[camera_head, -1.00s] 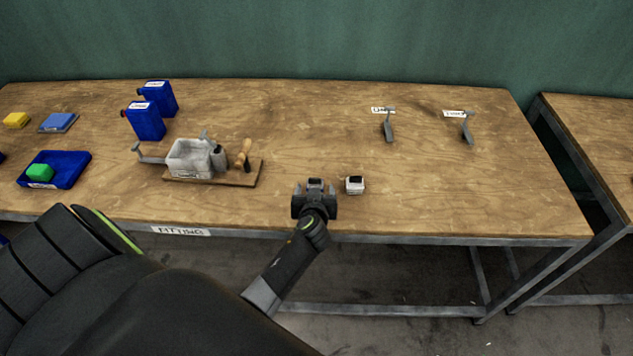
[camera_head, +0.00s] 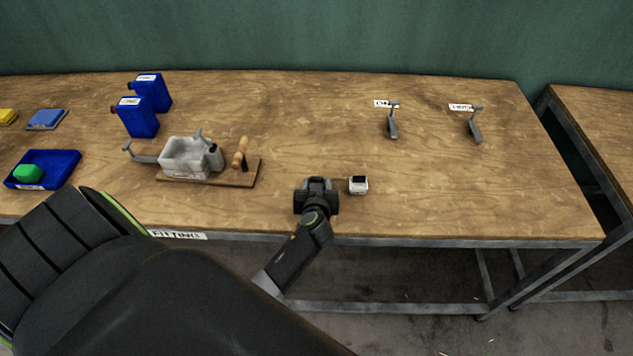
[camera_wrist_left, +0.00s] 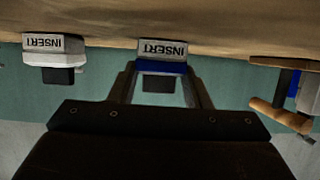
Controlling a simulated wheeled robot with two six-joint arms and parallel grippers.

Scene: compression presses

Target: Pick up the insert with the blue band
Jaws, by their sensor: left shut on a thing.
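The insert with the blue band (camera_wrist_left: 163,67) sits between the two fingers of my left gripper in the left wrist view. It has a pale label reading INSERT, upside down there, a blue band and a dark block. My left gripper (camera_head: 316,184) is shut on it near the front edge of the table; in the head view the gripper hides most of the insert. I cannot tell whether the insert is clear of the tabletop. A second insert with a white band (camera_head: 358,186) stands just right of the gripper; it also shows in the left wrist view (camera_wrist_left: 55,58). My right gripper is not in view.
A grey press on a wooden board (camera_head: 190,160) stands left of the gripper, with blue bottles (camera_head: 139,117) behind it. A blue tray (camera_head: 62,163) holds a green block. Two grey levers (camera_head: 393,124) with labels stand at the back right. The table's right middle is clear.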

